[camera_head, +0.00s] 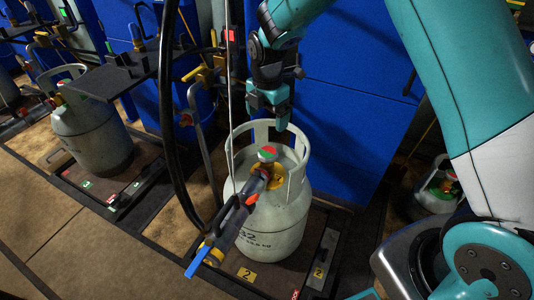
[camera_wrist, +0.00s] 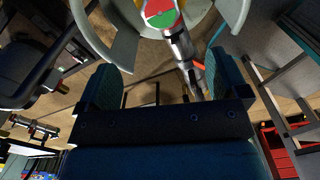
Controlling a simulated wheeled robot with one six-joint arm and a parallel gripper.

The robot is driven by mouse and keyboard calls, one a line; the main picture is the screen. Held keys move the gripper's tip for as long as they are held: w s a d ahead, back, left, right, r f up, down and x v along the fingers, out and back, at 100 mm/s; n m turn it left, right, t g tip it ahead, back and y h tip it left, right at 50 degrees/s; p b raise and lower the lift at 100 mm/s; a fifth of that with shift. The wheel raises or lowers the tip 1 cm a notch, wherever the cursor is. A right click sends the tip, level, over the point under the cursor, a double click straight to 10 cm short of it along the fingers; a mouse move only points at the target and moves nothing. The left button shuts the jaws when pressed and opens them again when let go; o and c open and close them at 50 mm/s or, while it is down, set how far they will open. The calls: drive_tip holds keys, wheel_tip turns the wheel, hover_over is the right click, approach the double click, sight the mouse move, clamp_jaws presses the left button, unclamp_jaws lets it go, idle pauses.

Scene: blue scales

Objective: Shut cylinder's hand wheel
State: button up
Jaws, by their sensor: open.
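A pale grey-green gas cylinder (camera_head: 275,232) stands upright on a platform in the middle of the head view. Its hand wheel (camera_head: 267,153), with a red and green top, sits inside the open collar; it also shows at the top edge of the wrist view (camera_wrist: 160,13). A filling nozzle (camera_head: 232,217) with an orange part and a blue lever runs from beside the valve to the front left. My gripper (camera_head: 267,113) is open and empty, above the collar's back side. In the wrist view its two fingers (camera_wrist: 165,72) are apart, with the wheel beyond them.
A black hose (camera_head: 168,100) and a thin cable (camera_head: 231,80) hang just left of the cylinder. The collar (camera_head: 299,180) surrounds the wheel. Blue panels (camera_head: 345,100) stand behind. Other cylinders stand left (camera_head: 92,135) and right (camera_head: 435,192). Bare floor (camera_head: 60,235) shows at the front left.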

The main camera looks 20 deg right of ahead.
sight(267, 152)
wheel_tip(267, 152, down, 13)
drive_tip(key=shift+r+b, duration=0.1)
drive_tip(key=shift+b, duration=1.1)
drive_tip(key=c, duration=0.9)
